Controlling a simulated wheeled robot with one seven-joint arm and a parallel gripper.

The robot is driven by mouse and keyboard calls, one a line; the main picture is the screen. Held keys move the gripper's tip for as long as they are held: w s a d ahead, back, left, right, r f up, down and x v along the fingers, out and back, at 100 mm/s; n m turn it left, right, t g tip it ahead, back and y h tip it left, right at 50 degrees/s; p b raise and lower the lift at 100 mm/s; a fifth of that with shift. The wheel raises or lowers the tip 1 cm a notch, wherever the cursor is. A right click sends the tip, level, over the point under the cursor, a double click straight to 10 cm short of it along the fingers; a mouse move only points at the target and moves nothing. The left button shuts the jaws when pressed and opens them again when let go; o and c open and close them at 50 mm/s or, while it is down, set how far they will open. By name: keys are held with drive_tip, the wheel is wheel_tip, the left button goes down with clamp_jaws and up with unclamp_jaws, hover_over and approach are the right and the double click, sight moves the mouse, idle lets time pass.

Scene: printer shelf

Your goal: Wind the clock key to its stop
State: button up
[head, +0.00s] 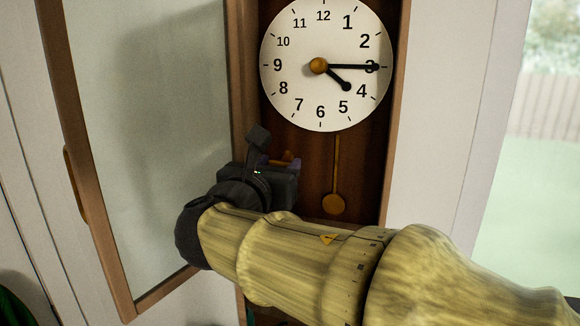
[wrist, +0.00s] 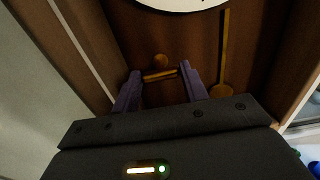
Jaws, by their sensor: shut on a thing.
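The clock has a white dial (head: 300,100) with black hands in a brown wooden case (head: 397,130). My gripper (head: 283,163) is inside the case's lower left part, below the dial. In the wrist view, the purple fingers of my gripper (wrist: 160,88) are shut on the brass clock key (wrist: 160,75), whose bar lies about level between them. In the head view the key is mostly hidden by my gripper, with only a bit of brass showing.
The glass door (head: 150,130) with its wooden frame stands open at the left, close to my wrist. A brass pendulum (head: 334,204) hangs right of my gripper, apart from it. A window (head: 530,150) is at the far right.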

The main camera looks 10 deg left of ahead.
drive_tip(key=shift+f+b, duration=0.15)
drive_tip(key=shift+b, duration=0.2)
drive_tip(key=n+b, duration=0.8)
drive_tip(key=n, duration=0.2)
drive_tip(key=n+b, duration=0.9)
drive_tip(key=n, duration=0.1)
drive_tip(key=n+b, duration=0.8)
drive_tip(key=n, duration=0.3)
drive_tip(key=shift+a+f+b, duration=0.2)
drive_tip(key=shift+f+b, duration=0.15)
idle(0.4)
idle(0.4)
